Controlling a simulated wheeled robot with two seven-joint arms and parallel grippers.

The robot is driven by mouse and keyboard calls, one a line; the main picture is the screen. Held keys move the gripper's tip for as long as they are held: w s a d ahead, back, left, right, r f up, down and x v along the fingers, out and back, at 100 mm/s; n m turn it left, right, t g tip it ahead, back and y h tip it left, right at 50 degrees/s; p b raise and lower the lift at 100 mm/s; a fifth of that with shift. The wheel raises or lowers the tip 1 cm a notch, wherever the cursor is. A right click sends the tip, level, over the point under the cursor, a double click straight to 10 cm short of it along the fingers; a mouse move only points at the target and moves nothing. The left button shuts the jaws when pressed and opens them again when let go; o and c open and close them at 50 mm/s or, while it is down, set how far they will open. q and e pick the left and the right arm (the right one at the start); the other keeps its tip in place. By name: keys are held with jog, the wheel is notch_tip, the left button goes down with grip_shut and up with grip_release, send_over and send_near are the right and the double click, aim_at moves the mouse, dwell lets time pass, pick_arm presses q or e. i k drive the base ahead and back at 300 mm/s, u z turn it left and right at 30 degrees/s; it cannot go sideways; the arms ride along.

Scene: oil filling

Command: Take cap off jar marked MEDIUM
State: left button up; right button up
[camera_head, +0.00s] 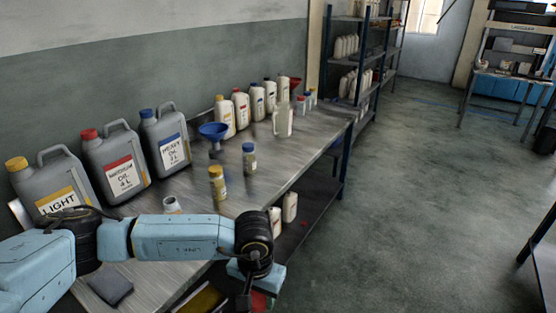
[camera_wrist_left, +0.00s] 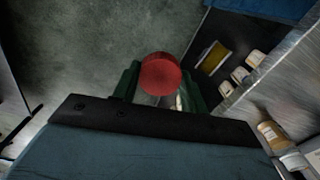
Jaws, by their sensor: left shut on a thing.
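My left gripper (camera_head: 252,299) is low at the bottom of the head view, beyond the bench's front edge. In the left wrist view its green fingers (camera_wrist_left: 160,85) are shut on a round red cap (camera_wrist_left: 161,74), held over the floor. A small jar without a cap (camera_head: 172,205) stands on the bench behind my left forearm; its label is hidden. A yellow-capped jar (camera_head: 217,184) and a blue-capped jar (camera_head: 249,159) stand to its right. My right gripper is not in view.
Grey oil cans with yellow, red (camera_head: 120,165) and blue caps line the wall side of the metal bench (camera_head: 290,170). A blue funnel (camera_head: 213,132), a clear jug (camera_head: 282,120) and several white bottles stand farther back. Bottles (camera_head: 289,207) sit on the lower shelf.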

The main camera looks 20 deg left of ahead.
aim_at(171, 206)
jog(key=z, duration=0.25)
jog(key=i, duration=2.85)
jog(key=u, duration=1.75)
jog(key=i, duration=0.85)
jog(key=u, duration=0.65)
